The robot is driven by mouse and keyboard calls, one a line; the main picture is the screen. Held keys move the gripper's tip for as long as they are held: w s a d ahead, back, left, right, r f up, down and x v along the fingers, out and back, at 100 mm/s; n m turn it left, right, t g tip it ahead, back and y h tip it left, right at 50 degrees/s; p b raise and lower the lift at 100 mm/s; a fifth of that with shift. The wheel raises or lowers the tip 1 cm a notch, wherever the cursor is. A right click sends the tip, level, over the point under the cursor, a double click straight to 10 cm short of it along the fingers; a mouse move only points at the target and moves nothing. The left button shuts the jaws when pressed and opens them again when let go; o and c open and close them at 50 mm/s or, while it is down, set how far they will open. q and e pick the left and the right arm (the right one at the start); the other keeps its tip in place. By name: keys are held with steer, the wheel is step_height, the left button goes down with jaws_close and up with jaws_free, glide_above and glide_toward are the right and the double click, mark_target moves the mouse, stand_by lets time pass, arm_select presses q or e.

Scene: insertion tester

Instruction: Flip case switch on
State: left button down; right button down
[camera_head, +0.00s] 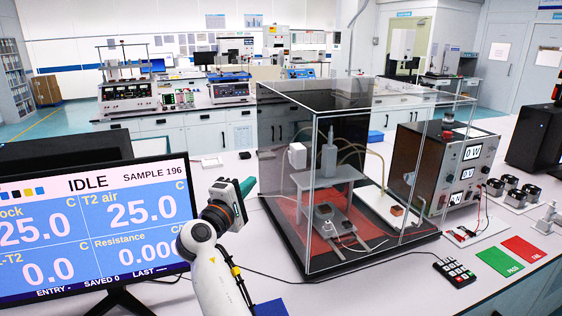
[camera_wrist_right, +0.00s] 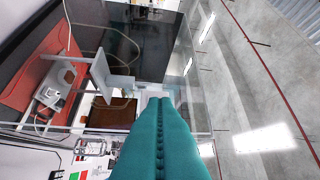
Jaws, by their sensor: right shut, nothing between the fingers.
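A clear-walled case (camera_head: 315,200) stands on the bench, with a red mat, a grey stand and a small metal fixture inside. I cannot pick out its switch for certain in either view. My right gripper (camera_head: 243,193) is in front of the case's left side, apart from it, beside the monitor. Its teal fingers (camera_wrist_right: 162,102) are together and empty in the right wrist view. That view also shows the case's red mat (camera_wrist_right: 38,75) at the left, turned sideways. My left gripper is not in view.
A monitor (camera_head: 90,235) reading IDLE stands at the left. A dark power unit (camera_head: 440,170) with 0 readouts stands right of the case. A keypad (camera_head: 455,271), a green PASS card (camera_head: 499,262) and a red FAIL card (camera_head: 524,250) lie at the front right. Bench surface (camera_head: 375,285) before the case is mostly clear.

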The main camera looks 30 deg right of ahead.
mark_target(290, 157)
steer(key=shift+d, duration=0.1)
steer(key=s+d+p+x, duration=0.1)
steer(key=p+x, duration=0.5)
steer(key=x, duration=0.6)
steer(key=shift+s+d+r+p, duration=0.2)
steer(key=shift+s+d+p, duration=0.1)
steer(key=shift+s+d, duration=0.25)
